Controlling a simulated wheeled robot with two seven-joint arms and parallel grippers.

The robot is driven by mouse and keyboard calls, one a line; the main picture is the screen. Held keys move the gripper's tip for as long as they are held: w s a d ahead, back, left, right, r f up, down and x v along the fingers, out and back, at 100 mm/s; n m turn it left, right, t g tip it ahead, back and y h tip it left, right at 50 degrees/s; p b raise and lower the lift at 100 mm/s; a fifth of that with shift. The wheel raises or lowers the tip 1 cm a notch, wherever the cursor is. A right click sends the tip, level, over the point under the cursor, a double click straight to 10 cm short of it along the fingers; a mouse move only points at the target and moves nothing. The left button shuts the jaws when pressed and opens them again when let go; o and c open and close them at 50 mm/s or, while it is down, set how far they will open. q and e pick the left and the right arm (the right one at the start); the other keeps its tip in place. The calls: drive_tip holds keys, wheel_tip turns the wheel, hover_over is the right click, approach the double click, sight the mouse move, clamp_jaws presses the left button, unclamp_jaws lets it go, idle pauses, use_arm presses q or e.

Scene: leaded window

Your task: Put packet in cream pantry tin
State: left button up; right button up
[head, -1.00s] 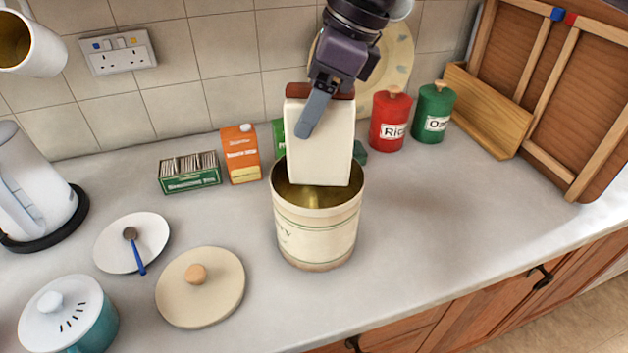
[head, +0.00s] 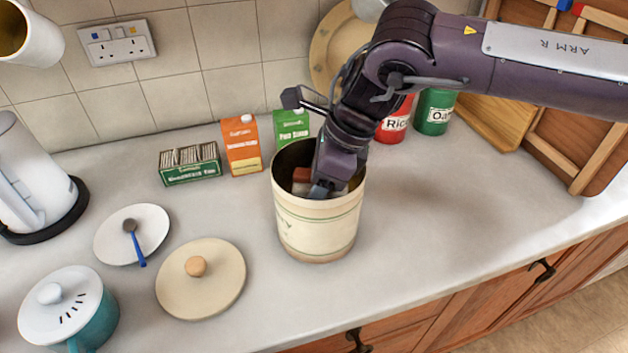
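The cream pantry tin (head: 315,232) stands open and upright on the counter in the middle of the head view. The packet, white with a brown top (head: 302,176), is inside the tin's mouth, mostly hidden by the tin wall and my gripper. My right gripper (head: 322,190) reaches down into the tin, with one grey finger showing against the packet's face. It looks shut on the packet; the other finger is hidden. My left gripper is not in view.
A cream lid (head: 201,280) with a wooden knob lies left of the tin. A plate with a spoon (head: 132,238), teal pot (head: 82,315) and kettle (head: 32,190) are farther left. Cartons (head: 241,145) and red (head: 394,125) and green canisters (head: 435,110) stand behind. Counter right of the tin is clear.

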drive_tip(key=o, duration=1.5)
drive_tip(key=v, duration=1.2)
drive_tip(key=shift+r, duration=0.1)
